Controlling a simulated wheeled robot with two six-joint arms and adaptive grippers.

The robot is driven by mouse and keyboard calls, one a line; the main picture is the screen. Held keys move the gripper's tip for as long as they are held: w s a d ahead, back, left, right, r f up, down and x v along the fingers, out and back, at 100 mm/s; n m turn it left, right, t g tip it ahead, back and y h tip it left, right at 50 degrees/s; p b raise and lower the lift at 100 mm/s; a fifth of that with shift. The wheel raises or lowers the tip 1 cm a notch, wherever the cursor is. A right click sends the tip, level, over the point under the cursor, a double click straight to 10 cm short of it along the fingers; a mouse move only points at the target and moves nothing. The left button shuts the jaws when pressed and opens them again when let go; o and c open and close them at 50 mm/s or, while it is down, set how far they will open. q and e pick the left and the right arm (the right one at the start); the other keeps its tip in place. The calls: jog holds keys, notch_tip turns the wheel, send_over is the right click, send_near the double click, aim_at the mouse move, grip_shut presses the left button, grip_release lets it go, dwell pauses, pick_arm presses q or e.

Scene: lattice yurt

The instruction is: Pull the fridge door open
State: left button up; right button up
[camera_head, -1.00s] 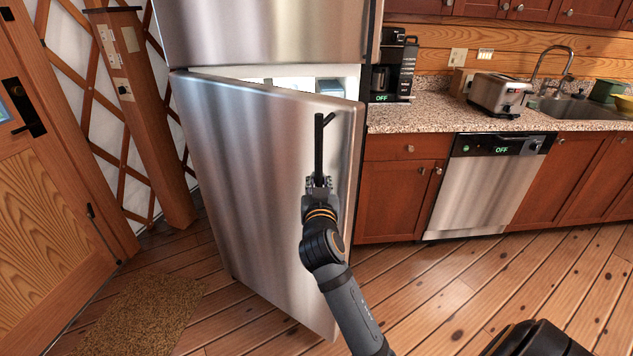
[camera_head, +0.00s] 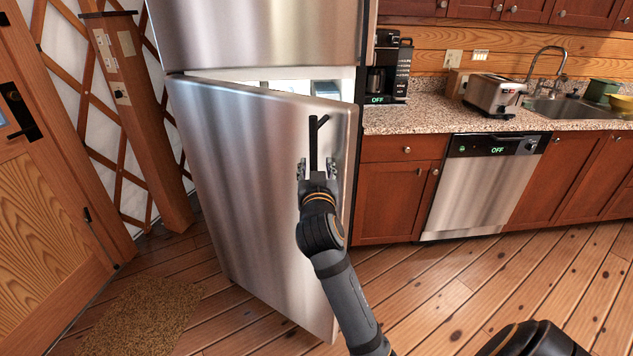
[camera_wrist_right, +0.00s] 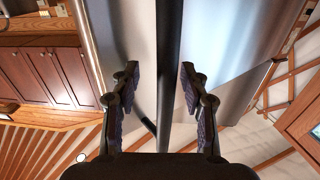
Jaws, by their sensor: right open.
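The fridge door (camera_head: 250,190) is the large lower stainless panel in the head view. It stands partly open, its right side swung out, with a gap above its top edge. Its dark bar handle (camera_head: 313,140) is near the upper right edge. My right gripper (camera_head: 317,170) is open at the lower part of the handle, with a finger on either side. In the right wrist view the handle (camera_wrist_right: 168,50) runs between the spread fingers (camera_wrist_right: 160,85), with space on both sides. My left gripper is in neither view.
The fridge's pale interior (camera_head: 300,78) shows through the gap. Cabinets (camera_head: 392,190) and a dishwasher (camera_head: 485,185) stand to the right, below a counter with a coffee maker (camera_head: 390,70) and toaster (camera_head: 493,95). A mat (camera_head: 140,315) lies on the floor at lower left.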

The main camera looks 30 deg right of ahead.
aim_at(316, 149)
notch_tip(316, 149, up, 6)
jog(key=shift+f, duration=0.25)
